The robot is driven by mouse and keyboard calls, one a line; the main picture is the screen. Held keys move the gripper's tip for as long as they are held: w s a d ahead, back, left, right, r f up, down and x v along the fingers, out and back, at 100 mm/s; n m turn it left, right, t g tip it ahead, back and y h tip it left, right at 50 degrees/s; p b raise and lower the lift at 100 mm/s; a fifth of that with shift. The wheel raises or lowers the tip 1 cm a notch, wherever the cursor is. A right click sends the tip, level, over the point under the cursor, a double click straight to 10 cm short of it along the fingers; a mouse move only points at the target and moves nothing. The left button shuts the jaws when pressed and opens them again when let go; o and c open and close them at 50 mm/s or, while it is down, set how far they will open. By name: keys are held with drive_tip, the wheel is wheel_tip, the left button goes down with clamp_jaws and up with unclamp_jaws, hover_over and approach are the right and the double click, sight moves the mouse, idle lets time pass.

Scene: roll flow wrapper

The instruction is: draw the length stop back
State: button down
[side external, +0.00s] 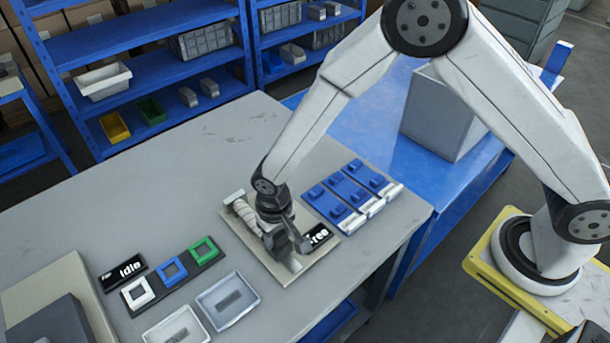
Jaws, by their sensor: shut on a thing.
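The roll flow wrapper sits on a beige base plate (234,222) on the grey table. A pale, banded roll (245,215) lies at its left end. My gripper (290,246) points down over the plate's middle, to the right of the roll. It is shut on the length stop, which is mostly hidden by the fingers. A small pale block (293,265) shows just below the fingers, at the plate's front edge. A black sign reading "Free" (319,235) stands at the plate's right side.
Several blue-and-white units (350,190) lie right of the plate. A black "Idle" sign (122,272), a holder with white, blue and green square frames (170,271), and two pale trays (228,300) lie to the left. A grey box (440,115) stands on the blue table. The grey table's back is clear.

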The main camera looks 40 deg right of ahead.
sight(280, 235)
drive_tip(key=shift+s, duration=0.25)
drive_tip(key=shift+c, duration=1)
unclamp_jaws()
drive_tip(key=shift+r, duration=0.1)
drive_tip(key=shift+r, duration=3.85)
drive_tip(key=shift+d, duration=0.1)
